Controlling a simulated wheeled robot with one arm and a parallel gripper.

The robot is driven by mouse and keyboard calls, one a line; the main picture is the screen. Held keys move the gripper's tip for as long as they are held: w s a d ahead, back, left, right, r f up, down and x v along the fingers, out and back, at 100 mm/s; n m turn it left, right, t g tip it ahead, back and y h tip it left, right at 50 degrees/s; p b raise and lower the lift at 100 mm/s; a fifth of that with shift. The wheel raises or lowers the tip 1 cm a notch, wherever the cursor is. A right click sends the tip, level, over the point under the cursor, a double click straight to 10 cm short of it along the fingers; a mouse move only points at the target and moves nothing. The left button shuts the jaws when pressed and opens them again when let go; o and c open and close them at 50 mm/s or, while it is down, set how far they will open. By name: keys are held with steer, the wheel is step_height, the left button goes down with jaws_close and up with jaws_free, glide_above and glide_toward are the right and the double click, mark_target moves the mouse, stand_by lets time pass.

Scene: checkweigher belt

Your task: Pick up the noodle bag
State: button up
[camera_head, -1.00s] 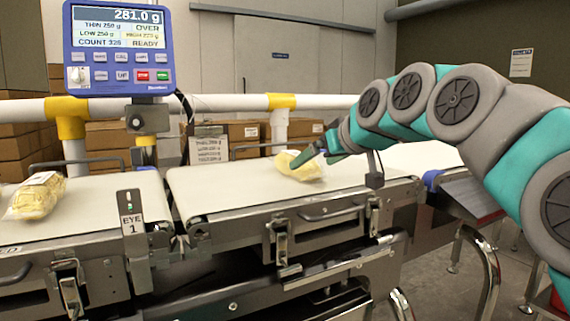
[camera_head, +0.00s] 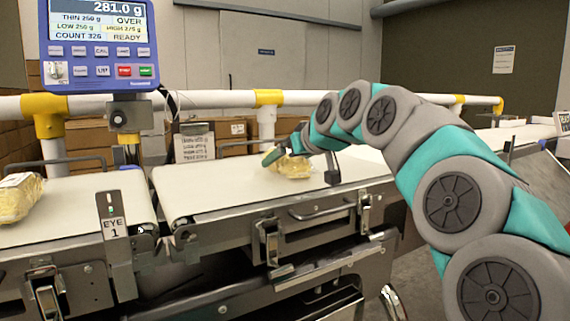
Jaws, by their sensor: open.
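A noodle bag (camera_head: 292,168), clear with yellow noodles inside, lies on the middle weighing belt (camera_head: 220,186). My gripper (camera_head: 272,157) is open at the bag's upper left side, with its dark fingers low over the bag. I cannot tell whether the fingers touch it, and part of the bag is hidden behind them. A second noodle bag (camera_head: 18,198) lies on the left belt (camera_head: 85,203), cut off by the picture's left edge.
The display (camera_head: 100,45) reads 281.0 g and OVER. A white rail with yellow joints (camera_head: 268,98) runs behind the belts, with cardboard boxes (camera_head: 85,138) beyond. A post marked EYE 1 (camera_head: 112,226) stands at the belt gap. The middle belt's left part is clear.

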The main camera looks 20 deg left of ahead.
steer(key=shift+w+a+f, duration=0.25)
steer(key=shift+a, duration=0.05)
steer(key=shift+c, duration=0.2)
jaws_close()
stand_by(0.4)
